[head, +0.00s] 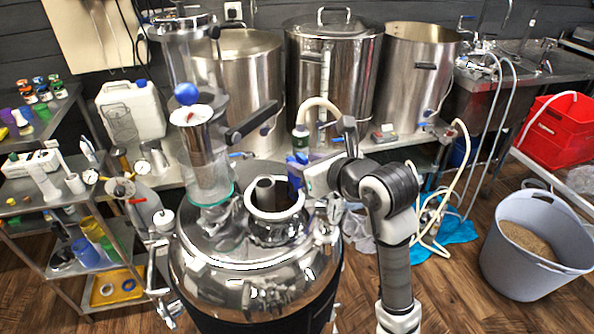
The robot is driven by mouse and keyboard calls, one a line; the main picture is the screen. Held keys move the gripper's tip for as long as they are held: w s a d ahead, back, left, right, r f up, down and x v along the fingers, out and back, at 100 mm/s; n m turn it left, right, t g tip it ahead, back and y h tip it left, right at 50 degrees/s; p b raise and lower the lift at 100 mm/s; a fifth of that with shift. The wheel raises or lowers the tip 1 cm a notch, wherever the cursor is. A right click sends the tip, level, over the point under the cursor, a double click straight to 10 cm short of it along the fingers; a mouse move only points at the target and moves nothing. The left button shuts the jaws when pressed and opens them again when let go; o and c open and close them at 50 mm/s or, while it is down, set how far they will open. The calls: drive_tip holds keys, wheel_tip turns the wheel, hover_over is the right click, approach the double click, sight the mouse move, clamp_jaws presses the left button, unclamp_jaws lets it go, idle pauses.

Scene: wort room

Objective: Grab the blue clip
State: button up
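My arm reaches up from the lower right, with its wrist bent left over the shiny steel vessel (250,285). My gripper (299,170) is beside the vessel's open round port, at its upper right. Small blue parts show at the gripper end; I cannot tell whether they are the blue clip or part of my gripper. The fingers are too small and partly hidden, so I cannot tell whether they are open or shut. No blue clip can be picked out for certain elsewhere.
Large steel pots (330,70) stand behind. A shelf cart (60,205) is at left. A grey tub of grain (535,250) and a red crate (560,130) are at right.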

sight(293, 160)
drive_tip(key=p+x, duration=0.3)
drive_tip(key=x, duration=0.2)
drive_tip(key=shift+w+a, duration=0.1)
drive_tip(key=shift+w, duration=0.15)
drive_tip(key=shift+w+a+f, duration=0.1)
drive_tip(key=shift+w+f, duration=0.1)
drive_tip(key=shift+c, duration=0.5)
drive_tip(key=c, duration=0.5)
drive_tip(key=shift+r, duration=0.1)
